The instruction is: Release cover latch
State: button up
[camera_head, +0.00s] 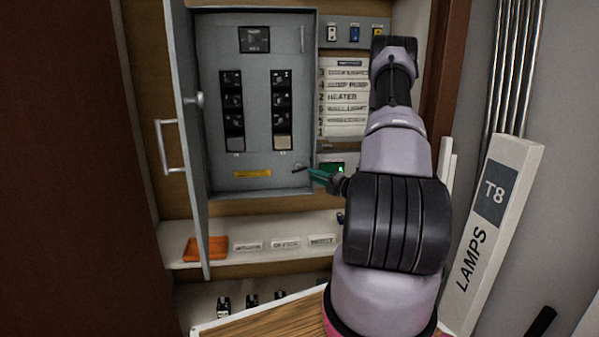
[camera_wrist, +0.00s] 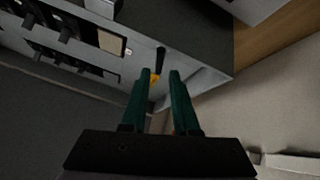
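The grey panel cover (camera_head: 258,150) fills the open cabinet, with two columns of black breakers. A small dark latch lever (camera_head: 300,168) sits at its lower right corner. In the wrist view the dark lever (camera_wrist: 161,59) stands just beyond my fingertips, in line with the gap between them. My gripper (camera_head: 312,173) has green fingers and is at the cover's lower right corner. The wrist view shows my gripper (camera_wrist: 160,73) with its fingers apart and nothing clearly held. Whether a finger touches the lever cannot be told.
The cabinet door (camera_head: 193,150) stands open at the left. An orange box (camera_head: 205,249) and white label plates (camera_head: 286,243) are on the shelf below. A meter with a green display (camera_head: 340,168) is right beside my gripper. A LAMPS T8 carton (camera_head: 492,230) leans at the right.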

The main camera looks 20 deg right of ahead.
aim_at(300, 170)
jog(key=x, duration=0.7)
jog(key=shift+w+a, duration=0.1)
jog(key=shift+w, duration=0.15)
jog(key=shift+f, duration=0.1)
grip_shut()
